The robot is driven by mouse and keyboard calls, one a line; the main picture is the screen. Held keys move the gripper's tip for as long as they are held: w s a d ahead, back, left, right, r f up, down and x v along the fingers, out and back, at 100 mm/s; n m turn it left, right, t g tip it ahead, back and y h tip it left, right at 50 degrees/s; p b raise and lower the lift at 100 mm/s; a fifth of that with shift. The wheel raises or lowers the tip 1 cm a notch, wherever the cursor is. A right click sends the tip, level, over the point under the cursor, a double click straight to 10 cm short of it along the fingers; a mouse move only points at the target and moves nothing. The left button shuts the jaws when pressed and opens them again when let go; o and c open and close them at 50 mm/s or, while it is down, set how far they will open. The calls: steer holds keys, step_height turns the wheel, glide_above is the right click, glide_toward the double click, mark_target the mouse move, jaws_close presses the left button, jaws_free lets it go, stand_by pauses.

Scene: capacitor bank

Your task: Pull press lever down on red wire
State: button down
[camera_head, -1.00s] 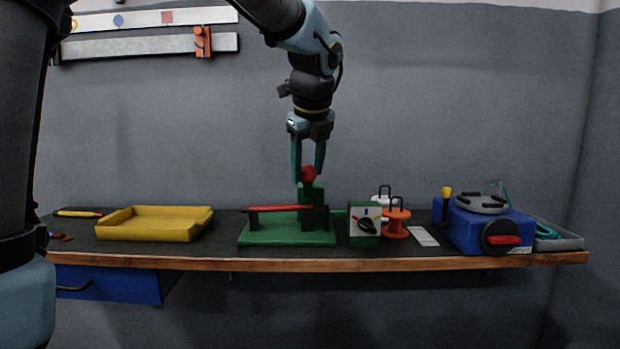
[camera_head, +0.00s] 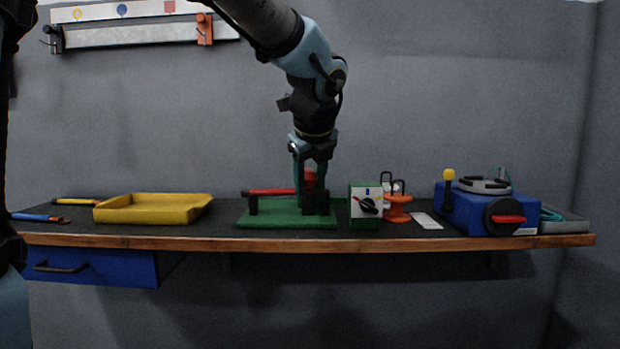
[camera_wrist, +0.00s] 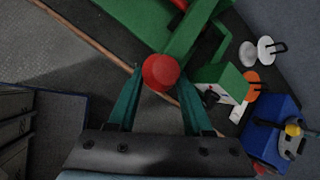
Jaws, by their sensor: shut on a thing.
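The green press (camera_head: 287,219) stands on the bench with a red knob (camera_head: 310,178) on top of its lever. My gripper (camera_head: 310,182) points down from above, shut on the red knob. In the wrist view, the knob (camera_wrist: 161,72) sits between my two fingertips, above the green lever arm (camera_wrist: 192,38). A red bar (camera_head: 270,192) lies level across the left side of the press, ending near the upright. I cannot tell whether it is the red wire. My fingers hide part of the upright and the pressing spot.
A green box with a dial (camera_head: 367,203) stands close right of the press, with an orange spool (camera_head: 398,206) beyond it. A blue machine (camera_head: 490,212) is farther right. A yellow tray (camera_head: 153,214) lies left, with clear bench between it and the press.

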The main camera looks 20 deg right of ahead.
steer(key=shift+a+f+y, duration=0.3)
steer(key=shift+a+f, duration=0.3)
steer(key=shift+f, duration=0.3)
steer(key=c, duration=0.6)
jaws_free()
steer(key=shift+o, duration=1.4)
steer(key=shift+r, duration=0.1)
steer(key=shift+d+r, duration=0.1)
steer(key=shift+d+r, duration=0.1)
steer(key=shift+r, duration=0.1)
steer(key=shift+s+r, duration=0.15)
steer(key=shift+r, duration=0.05)
steer(key=v, duration=1)
steer(key=shift+p, duration=0.4)
steer(key=shift+r, duration=0.15)
